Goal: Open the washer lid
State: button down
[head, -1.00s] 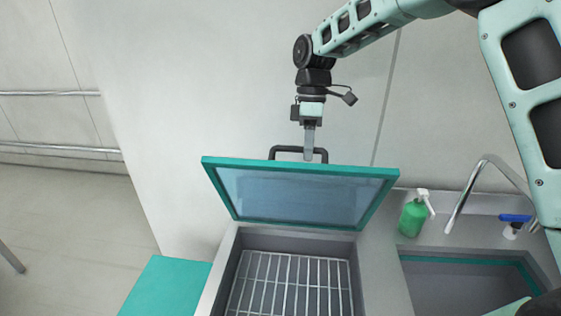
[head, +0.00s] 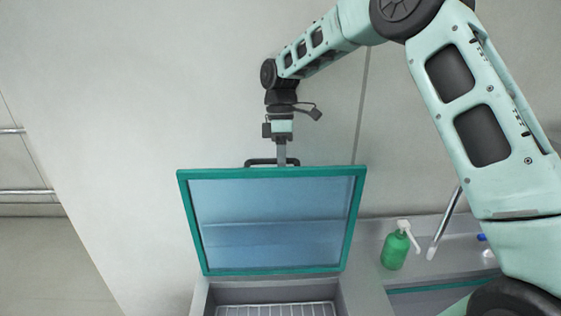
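The washer lid (head: 272,222) is a blue glass panel in a green frame. It stands raised, steeply tilted up, above the washer (head: 203,294). Its dark handle (head: 256,161) sticks up from the lid's top edge. My gripper (head: 281,160) points down at the handle, and its finger passes at the handle bar. I cannot tell whether the fingers are closed around the bar. Only part of the wire rack (head: 275,310) inside the washer shows at the bottom of the view.
A green soap bottle (head: 395,250) stands on the counter to the right, beside a metal faucet (head: 446,222) and a sink. A plain wall is behind the lid. Metal rails (head: 25,191) are at the far left, with bare floor below.

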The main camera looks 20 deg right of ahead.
jog(key=shift+s+d+f, duration=0.1)
jog(key=shift+d+f, duration=0.1)
jog(key=shift+f, duration=0.1)
jog(key=c, duration=1.4)
grip_release()
jog(key=shift+r, duration=0.15)
jog(key=shift+w+r+b, duration=0.3)
jog(key=shift+r+b, duration=0.05)
jog(key=shift+r, duration=0.1)
jog(key=b+v, duration=0.2)
jog(key=v, duration=0.4)
jog(key=shift+r, duration=0.25)
jog(key=shift+s, duration=0.1)
